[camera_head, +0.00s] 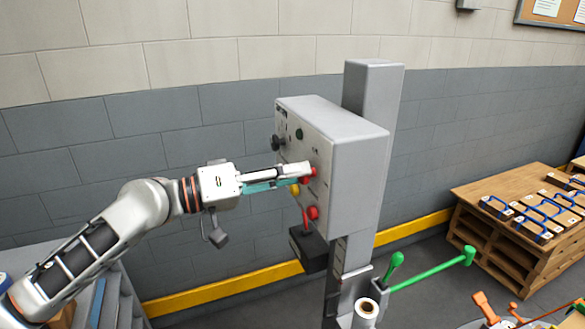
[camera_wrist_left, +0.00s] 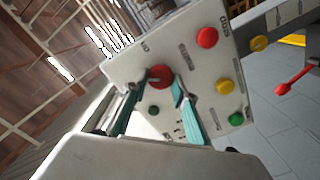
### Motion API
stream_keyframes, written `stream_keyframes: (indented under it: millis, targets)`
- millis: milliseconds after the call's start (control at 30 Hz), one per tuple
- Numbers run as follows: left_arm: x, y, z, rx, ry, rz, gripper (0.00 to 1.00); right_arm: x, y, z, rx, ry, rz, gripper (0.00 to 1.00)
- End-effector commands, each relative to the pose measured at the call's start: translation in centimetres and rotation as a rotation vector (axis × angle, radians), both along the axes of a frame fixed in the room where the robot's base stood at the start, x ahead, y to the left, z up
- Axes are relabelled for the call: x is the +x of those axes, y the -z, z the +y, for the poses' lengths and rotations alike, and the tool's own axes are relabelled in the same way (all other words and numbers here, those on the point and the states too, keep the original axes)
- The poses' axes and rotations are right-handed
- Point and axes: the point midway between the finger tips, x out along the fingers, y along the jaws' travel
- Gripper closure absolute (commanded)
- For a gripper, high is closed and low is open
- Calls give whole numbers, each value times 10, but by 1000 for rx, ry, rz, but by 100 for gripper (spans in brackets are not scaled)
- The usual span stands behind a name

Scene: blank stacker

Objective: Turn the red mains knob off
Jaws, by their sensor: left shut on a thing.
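The red knob (camera_wrist_left: 160,77) sits on the pale face of a control box and shows between my left fingertips in the left wrist view. My left gripper (camera_wrist_left: 163,90) has its two teal-padded fingers closed on this knob, one on each side. In the head view my left gripper (camera_head: 308,173) reaches the box face from the left, and its fingers partly hide the red part there. The knob's pointer and the small labels are too small to read. My right gripper is not in view.
The grey control box (camera_head: 358,165) stands on a post. Its face also carries a red button (camera_wrist_left: 207,38), a yellow button (camera_wrist_left: 226,87), a green button (camera_wrist_left: 236,118) and a black knob (camera_head: 278,142). A red lever (camera_head: 312,213) sits below. A green-handled bar (camera_head: 435,268) juts right.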

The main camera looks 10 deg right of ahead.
Motion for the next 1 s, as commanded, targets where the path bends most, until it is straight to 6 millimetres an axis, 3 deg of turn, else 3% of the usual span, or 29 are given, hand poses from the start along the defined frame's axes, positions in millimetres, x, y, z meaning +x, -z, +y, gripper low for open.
stream_keyframes:
  millis: [600,1000]
  targets:
    - [2,-2,1,-94,-3,466,94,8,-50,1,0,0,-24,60]
    - [2,0,1,-113,-3,559,94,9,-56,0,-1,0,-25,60]
